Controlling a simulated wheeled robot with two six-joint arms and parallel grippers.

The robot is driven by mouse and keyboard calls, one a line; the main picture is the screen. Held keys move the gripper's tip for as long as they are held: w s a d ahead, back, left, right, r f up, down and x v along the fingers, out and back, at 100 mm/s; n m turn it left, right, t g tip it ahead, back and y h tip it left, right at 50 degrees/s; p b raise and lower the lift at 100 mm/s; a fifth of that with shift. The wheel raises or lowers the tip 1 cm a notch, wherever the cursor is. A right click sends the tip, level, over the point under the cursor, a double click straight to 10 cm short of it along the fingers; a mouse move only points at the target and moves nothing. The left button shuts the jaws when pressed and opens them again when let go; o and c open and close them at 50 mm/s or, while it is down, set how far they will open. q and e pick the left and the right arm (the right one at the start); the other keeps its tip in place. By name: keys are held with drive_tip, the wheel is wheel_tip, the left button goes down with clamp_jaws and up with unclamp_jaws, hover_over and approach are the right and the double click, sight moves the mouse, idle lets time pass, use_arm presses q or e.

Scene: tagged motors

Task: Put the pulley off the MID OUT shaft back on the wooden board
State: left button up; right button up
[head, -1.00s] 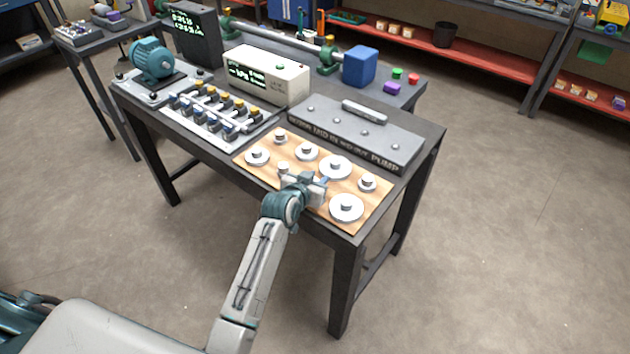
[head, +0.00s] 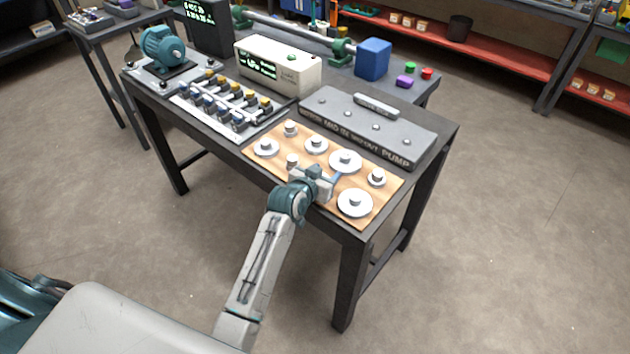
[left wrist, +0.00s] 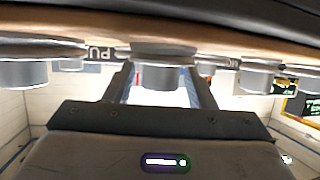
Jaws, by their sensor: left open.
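The wooden board (head: 385,198) lies on the table's front right part. Several silver pulleys with raised hubs sit on it, including a large one at the near right (head: 355,203) and another large one farther back (head: 345,161). My left gripper (head: 326,178) is low over the board's front edge and hides part of it. In the left wrist view, picture inverted, its open fingers (left wrist: 165,88) stand on either side of a pulley hub (left wrist: 163,77); I cannot tell whether they touch it. No shaft is readable as MID OUT. My right gripper is not in view.
A grey cover lettered PUMP (head: 372,128) lies behind the board. A white display box (head: 278,68), a teal motor (head: 162,48) and a tray with several small knobs (head: 195,112) stand left. A blue box (head: 373,58) is at the back. The floor to the right is clear.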

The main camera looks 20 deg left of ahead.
use_arm(q)
drive_tip(key=b+v, duration=0.1)
drive_tip(key=v, duration=1)
drive_tip(key=shift+s, duration=0.2)
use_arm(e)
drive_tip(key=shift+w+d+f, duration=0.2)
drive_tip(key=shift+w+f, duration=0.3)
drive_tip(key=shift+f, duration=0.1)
use_arm(q)
drive_tip(key=shift+r, duration=0.1)
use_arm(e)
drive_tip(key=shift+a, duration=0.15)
